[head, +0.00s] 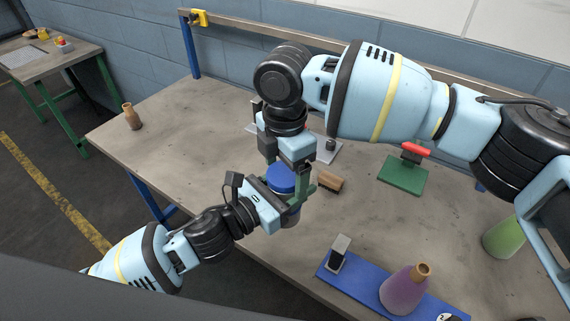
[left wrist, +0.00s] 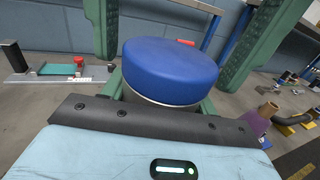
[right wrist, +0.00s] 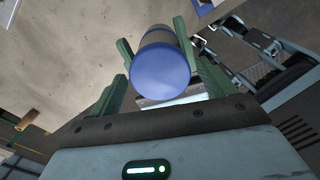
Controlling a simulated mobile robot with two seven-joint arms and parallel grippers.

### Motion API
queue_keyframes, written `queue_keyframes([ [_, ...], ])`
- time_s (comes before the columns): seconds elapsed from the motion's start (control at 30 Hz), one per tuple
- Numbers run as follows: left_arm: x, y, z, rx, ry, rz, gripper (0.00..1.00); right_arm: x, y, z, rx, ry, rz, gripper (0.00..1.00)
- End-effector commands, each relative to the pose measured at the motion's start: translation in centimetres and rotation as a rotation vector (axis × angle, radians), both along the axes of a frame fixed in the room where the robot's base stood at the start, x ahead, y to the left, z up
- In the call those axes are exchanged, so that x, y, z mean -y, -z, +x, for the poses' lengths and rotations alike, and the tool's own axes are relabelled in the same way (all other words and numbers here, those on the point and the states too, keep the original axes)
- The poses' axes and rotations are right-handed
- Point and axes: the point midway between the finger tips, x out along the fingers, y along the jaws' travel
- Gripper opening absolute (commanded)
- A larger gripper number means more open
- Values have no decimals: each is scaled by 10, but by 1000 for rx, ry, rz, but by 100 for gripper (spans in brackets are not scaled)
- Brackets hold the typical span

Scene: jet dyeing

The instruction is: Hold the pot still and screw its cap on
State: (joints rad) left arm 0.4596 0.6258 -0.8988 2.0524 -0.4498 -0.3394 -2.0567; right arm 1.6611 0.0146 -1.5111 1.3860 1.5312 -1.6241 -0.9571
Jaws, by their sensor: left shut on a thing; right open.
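That gripper is shut on the pot's body, with green fingers on either side. The blue cap (head: 281,178) sits on top of the pot; in the left wrist view the cap (left wrist: 170,70) looks level, with a grey rim (left wrist: 160,99) below it. How tightly it is seated cannot be told. My right gripper (head: 297,168) is above the cap, pointing down and open. In the right wrist view the cap (right wrist: 160,75) lies between its spread fingers.
A small wooden-handled object (head: 330,184) lies just right of the pot. A green block with a red-handled tool (head: 403,175) is farther right. A brown bottle (head: 131,117) stands far left; the table's left is clear.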

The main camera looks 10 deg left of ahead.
Motion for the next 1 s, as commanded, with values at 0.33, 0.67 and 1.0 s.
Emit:
queue_keyframes([
  [0.33,0,-1,0,3,0,-1,0,0,-1,0,1,0,-1,41],
  [0.67,0,-1,0,2,0,-1,0,0,0,0,-1,175,1,36],
  [1.0,0,-1,0,2,0,-1,0,0,-1,0,1,299,-1,36],
])
